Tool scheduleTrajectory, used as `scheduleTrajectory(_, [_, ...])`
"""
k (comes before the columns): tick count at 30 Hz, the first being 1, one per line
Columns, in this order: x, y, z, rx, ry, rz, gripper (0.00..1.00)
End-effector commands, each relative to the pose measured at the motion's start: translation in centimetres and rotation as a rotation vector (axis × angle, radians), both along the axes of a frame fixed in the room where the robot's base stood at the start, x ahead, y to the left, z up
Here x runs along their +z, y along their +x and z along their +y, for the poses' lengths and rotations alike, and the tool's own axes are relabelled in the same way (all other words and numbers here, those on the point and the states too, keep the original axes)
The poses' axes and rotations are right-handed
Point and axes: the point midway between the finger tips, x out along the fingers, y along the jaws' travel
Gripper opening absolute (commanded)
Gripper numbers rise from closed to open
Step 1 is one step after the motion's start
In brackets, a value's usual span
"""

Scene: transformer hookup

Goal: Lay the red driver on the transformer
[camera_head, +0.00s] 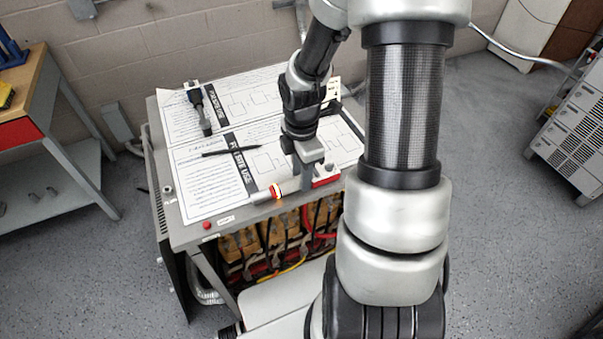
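The transformer (190,234) is a grey cabinet with paper diagrams on its flat top and coils in its open front. My gripper (306,188) points down over the top's front edge. Its fingers are small here, and I cannot tell whether they are open or shut. A small red, yellow and black piece (277,191) with a pale shaft lies left of the fingers, at the front edge. A red piece (326,181) shows right of the fingers, partly hidden. I cannot tell which of these is the red driver, or whether the gripper touches either.
A dark blue-handled tool (199,108) and a thin black pen-like item (228,151) lie on the papers. A workbench (40,80) stands at the left, and a grey cabinet (575,125) at the right. My forearm blocks the top's right side.

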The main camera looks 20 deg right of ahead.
Motion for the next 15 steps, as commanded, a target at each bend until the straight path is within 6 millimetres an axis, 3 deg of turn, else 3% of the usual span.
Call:
scheduleTrajectory(3, [-0.1,0.0,0.0,0.000,0.001,0.001,0.46])
scheduleTrajectory(11, [0.0,0.0,0.0,0.000,0.000,0.001,0.46])
scheduleTrajectory(15, [1.2,0.0,-0.1,-0.001,-0.001,-0.001,0.46])
